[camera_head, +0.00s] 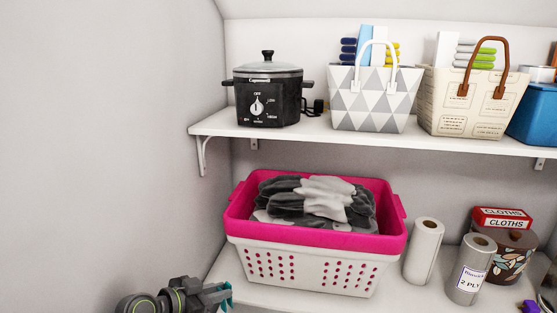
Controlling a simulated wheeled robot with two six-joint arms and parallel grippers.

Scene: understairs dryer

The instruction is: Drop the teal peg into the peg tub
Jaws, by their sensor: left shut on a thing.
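My left gripper (213,296) is at the bottom of the head view, left of centre, in front of the lower shelf's left end. It is shut on the teal peg (226,297), and only a small part of the peg shows between and beyond the fingers. I cannot pick out a peg tub for certain. A small purple thing (528,306), perhaps another peg, shows at the bottom right, cut off by the frame edge. My right gripper is not clearly in view.
A pink-and-white laundry basket (310,263) with grey cloths stands on the lower shelf. Right of it are two paper rolls (423,251) (470,269), a leaf-patterned tub (512,258) and a red CLOTHS box (502,218). A slow cooker (267,97) and bags (376,99) occupy the upper shelf.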

